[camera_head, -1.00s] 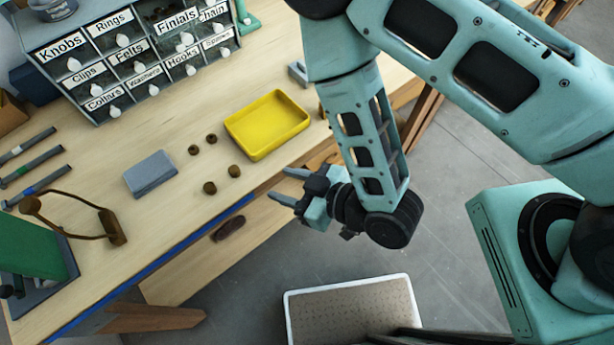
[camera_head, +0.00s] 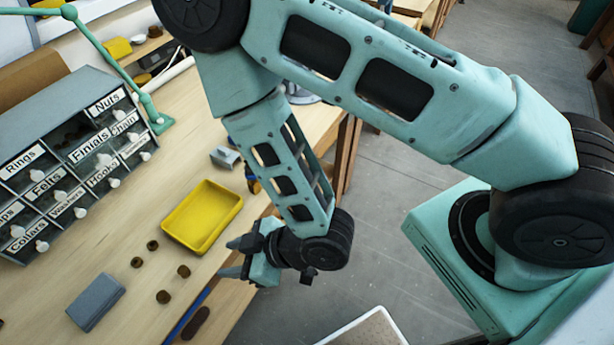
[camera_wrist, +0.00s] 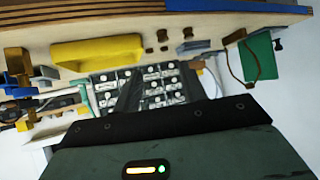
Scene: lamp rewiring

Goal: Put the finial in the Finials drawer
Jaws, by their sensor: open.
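The drawer cabinet (camera_head: 50,120) stands at the back left of the workbench. Several small brown round pieces (camera_head: 163,297) lie on the bench between the grey block and the yellow tray; I cannot tell which, if any, is the finial. My gripper (camera_head: 234,258) is open and seems empty, out by the bench's front edge beside the yellow tray, apart from the cabinet and the brown pieces. The wrist view shows the cabinet (camera_wrist: 150,88) upside down and small.
A yellow tray (camera_head: 203,217) lies near the bench's front edge and looks empty. A grey block (camera_head: 96,301) lies to the left. A small grey part (camera_head: 225,157) sits behind the tray. A green lamp arm (camera_head: 110,62) rises behind the cabinet. Bench space before the cabinet is mostly clear.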

